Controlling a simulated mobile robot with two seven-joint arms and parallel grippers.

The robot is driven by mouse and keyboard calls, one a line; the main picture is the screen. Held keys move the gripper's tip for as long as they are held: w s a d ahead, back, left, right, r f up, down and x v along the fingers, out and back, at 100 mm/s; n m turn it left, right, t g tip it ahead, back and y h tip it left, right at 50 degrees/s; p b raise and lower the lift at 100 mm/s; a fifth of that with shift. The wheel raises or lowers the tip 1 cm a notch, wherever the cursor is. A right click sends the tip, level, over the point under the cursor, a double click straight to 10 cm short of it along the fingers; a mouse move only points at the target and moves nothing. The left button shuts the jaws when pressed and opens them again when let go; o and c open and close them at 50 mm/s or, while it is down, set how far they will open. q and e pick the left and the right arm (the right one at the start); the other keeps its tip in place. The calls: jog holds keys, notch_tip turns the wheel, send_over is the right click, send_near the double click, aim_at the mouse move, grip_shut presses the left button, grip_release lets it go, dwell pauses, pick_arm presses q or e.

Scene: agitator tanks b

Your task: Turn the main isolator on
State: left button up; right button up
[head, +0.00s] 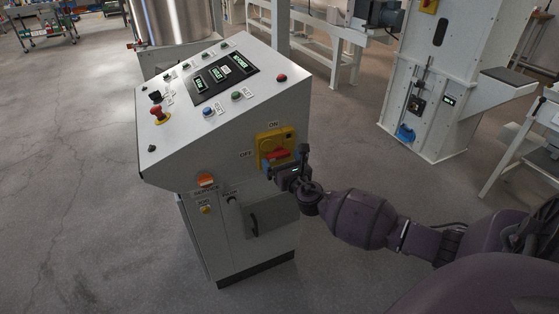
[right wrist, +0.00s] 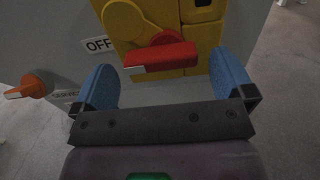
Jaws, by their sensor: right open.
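The main isolator is a yellow plate (head: 267,138) with a red handle (head: 278,154) on the side of a sloped grey control console (head: 175,150). OFF is printed at its left and ON above it. The red handle also shows in the right wrist view (right wrist: 161,57), lying roughly level, its left end toward the OFF label (right wrist: 98,45). My right gripper (head: 281,166) is in front of the isolator. In the right wrist view its blue fingers (right wrist: 162,85) are open, one to each side of the handle and just short of it; contact is not visible. My left gripper is out of view.
An orange knob (head: 206,180) labelled SERVICE sits left of the isolator, also in the right wrist view (right wrist: 26,91). A red mushroom button (head: 158,113) and several small buttons are on the console top. A white machine (head: 432,90) stands at right.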

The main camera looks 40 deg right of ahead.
jog(key=shift+w+d, duration=0.1)
jog(key=shift+w, duration=0.35)
jog(key=c, duration=0.8)
jog(key=shift+c, duration=0.2)
